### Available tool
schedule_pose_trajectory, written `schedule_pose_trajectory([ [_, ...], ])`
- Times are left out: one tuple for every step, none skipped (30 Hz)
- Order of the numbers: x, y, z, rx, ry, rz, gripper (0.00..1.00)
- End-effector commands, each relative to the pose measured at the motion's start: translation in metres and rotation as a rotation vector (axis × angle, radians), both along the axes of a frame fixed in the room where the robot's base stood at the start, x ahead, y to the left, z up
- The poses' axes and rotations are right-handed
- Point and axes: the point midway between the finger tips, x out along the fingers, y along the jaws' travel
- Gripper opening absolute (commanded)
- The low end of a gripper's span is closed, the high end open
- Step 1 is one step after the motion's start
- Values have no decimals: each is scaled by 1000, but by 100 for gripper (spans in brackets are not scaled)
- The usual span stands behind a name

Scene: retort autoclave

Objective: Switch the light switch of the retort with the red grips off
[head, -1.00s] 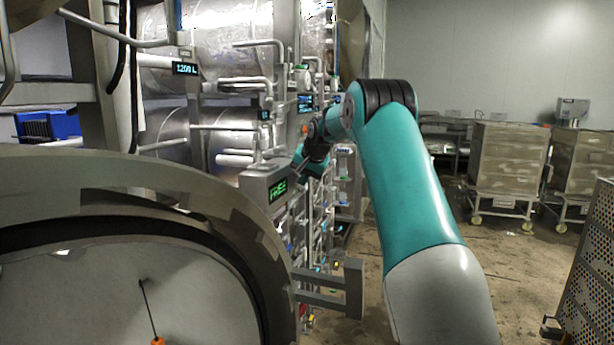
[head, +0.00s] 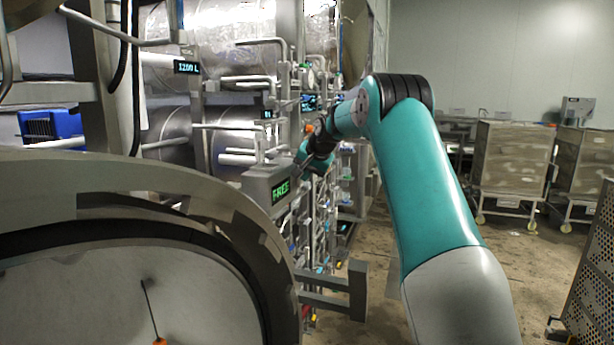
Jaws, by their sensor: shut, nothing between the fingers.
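My gripper (head: 302,166) is small and dark at the far end of my teal arm. It is beside the grey box with the green "FREE" display (head: 281,191), close to the retort's pipework and valves. Its fingers are partly lost against the pipes, and no object shows in them; it is shut. The large round retort door (head: 140,180) fills the lower left, with an orange-tipped rod (head: 158,341) in front of its pale face. I cannot make out the light switch or any clearly red grips. Whether the gripper touches anything cannot be told.
Pipes, valves and small displays crowd the panel beyond the door. A grey bracket (head: 357,290) sticks out at the door's right edge. Wheeled crate carts (head: 511,165) stand at the back right, and a perforated rack (head: 592,270) at the right edge. Some floor between is clear.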

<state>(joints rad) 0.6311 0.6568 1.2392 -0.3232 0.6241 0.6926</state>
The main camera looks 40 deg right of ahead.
Motion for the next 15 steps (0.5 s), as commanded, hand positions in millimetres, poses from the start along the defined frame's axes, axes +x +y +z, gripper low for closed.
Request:
schedule_pose_trajectory([
  [1,1,5,-1,-5,3,0],
  [1,1,5,-1,-5,3,0],
  [1,1,4,-1,-5,3,0],
  [1,1,4,-1,-5,3,0],
  [1,1,4,-1,-5,3,0],
  [1,1,4,-1,-5,3,0],
  [1,1,4,-1,-5,3,0],
  [1,1,4,-1,-5,3,0],
  [1,1,3,-1,-5,3,0],
  [1,1,3,-1,-5,3,0],
  [1,1,4,-1,-5,3,0],
  [0,1,4,-1,-5,3,0],
  [-1,0,5,-1,-5,3,0],
  [-3,0,5,-1,-4,5,0],
  [-5,-2,6,-2,-4,5,0],
])
